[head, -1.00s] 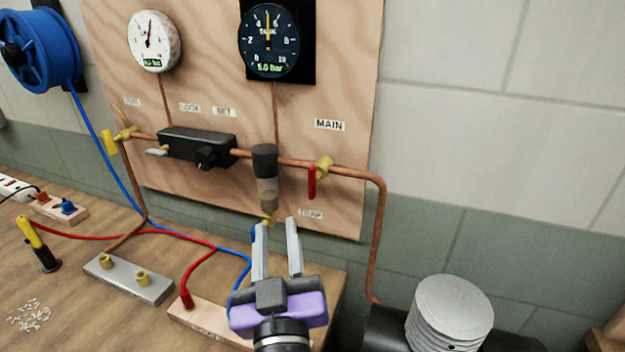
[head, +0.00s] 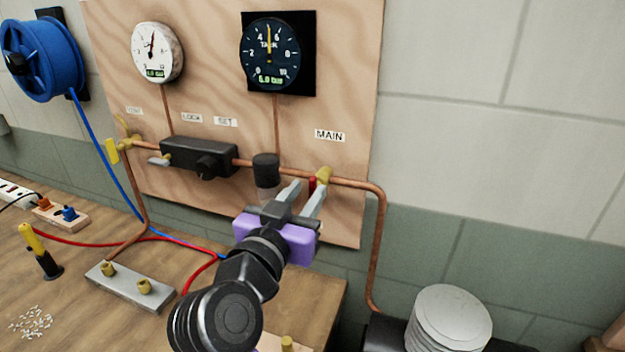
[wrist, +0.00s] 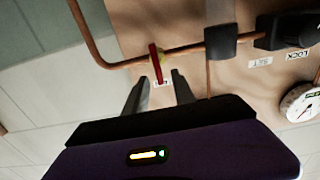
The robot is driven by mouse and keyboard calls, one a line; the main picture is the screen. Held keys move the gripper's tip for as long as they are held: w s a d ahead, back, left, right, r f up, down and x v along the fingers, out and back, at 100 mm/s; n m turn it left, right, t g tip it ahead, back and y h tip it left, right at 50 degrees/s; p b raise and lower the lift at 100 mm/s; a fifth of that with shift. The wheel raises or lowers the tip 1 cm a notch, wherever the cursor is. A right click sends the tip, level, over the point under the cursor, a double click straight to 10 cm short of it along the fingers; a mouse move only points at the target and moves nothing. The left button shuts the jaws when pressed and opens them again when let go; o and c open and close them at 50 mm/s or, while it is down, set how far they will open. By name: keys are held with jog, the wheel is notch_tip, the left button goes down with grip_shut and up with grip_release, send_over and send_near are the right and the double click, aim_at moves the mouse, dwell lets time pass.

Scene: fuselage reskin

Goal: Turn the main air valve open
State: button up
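The main air valve is a brass body (head: 323,175) on the copper pipe under the MAIN label (head: 329,135). Its red lever (head: 312,184) hangs down across the pipe, mostly hidden behind my fingers in the head view. In the wrist view the red lever (wrist: 156,64) stands between my two fingertips, with visible room on both sides. My gripper (head: 308,188) is open, its fingers reaching toward the lever. It also shows open in the wrist view (wrist: 161,80). I see no contact with the lever.
A dark filter bowl (head: 266,168) hangs on the pipe just left of my gripper. A black regulator (head: 198,158) is further left. The tank gauge (head: 270,52) is above. The copper pipe (head: 380,240) drops at the right, near a pale ribbed cylinder (head: 448,318).

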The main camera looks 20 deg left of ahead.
aim_at(311, 187)
jog(key=shift+w+p, duration=0.3)
jog(key=shift+w, duration=1.6)
grip_shut()
